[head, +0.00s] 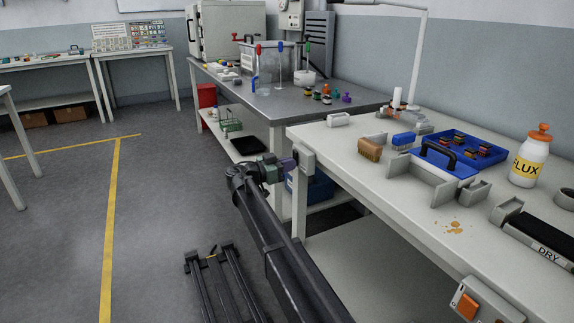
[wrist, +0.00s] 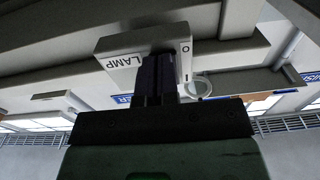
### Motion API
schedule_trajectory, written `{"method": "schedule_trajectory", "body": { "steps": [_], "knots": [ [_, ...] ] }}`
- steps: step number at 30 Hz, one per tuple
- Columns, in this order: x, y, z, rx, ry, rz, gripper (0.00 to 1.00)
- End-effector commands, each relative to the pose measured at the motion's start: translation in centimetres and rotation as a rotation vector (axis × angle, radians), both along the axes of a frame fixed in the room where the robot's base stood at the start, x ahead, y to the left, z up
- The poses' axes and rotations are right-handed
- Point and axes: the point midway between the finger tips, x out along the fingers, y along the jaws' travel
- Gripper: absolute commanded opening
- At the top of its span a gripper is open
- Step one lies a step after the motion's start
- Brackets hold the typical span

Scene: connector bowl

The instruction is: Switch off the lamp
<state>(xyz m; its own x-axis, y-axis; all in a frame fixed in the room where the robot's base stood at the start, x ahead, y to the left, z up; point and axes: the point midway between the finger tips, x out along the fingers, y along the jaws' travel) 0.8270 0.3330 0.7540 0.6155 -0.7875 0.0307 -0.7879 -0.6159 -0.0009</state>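A pale switch box marked LAMP (wrist: 125,65) fills the upper middle of the wrist view, with an O mark at its right end. In the head view the box (head: 304,158) sits at the left front corner of the near bench. My gripper (wrist: 158,72) is in front of the box, its two dark fingers side by side with no visible gap. The fingers cover the middle of the box face, so the switch itself is hidden; I cannot tell whether they touch it. In the head view my gripper (head: 287,166) is beside the box. The lamp (head: 420,55) is a white post with an arm cut off by the top edge.
The near bench (head: 345,160) carries a blue tray (head: 465,143), brushes (head: 370,149), grey holders and a FLUX bottle (head: 529,158). Another box with an orange switch (head: 467,305) hangs on its front edge. A grey-topped bench (head: 275,100) stands behind. The floor at left is open.

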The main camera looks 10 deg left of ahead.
Motion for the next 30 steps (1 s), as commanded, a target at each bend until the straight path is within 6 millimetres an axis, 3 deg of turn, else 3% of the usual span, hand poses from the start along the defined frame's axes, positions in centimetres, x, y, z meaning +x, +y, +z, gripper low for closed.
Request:
{"method": "schedule_trajectory", "body": {
  "steps": [1,4,11,17,24,30],
  "knots": [
    [0.4,-0.9,-0.1,0.004,0.003,-0.010,0.00],
    [0.6,-1.0,-0.2,0.004,0.003,-0.010,0.00],
    [0.0,-0.3,-0.2,0.003,0.002,-0.009,0.00],
    [-2.4,2.6,0.0,-0.002,-0.003,-0.006,0.00],
    [-6.0,7.5,-0.3,-0.002,-0.003,-0.006,0.00],
    [-8.0,10.1,-0.4,-0.003,-0.004,-0.006,0.00]
  ]
}}
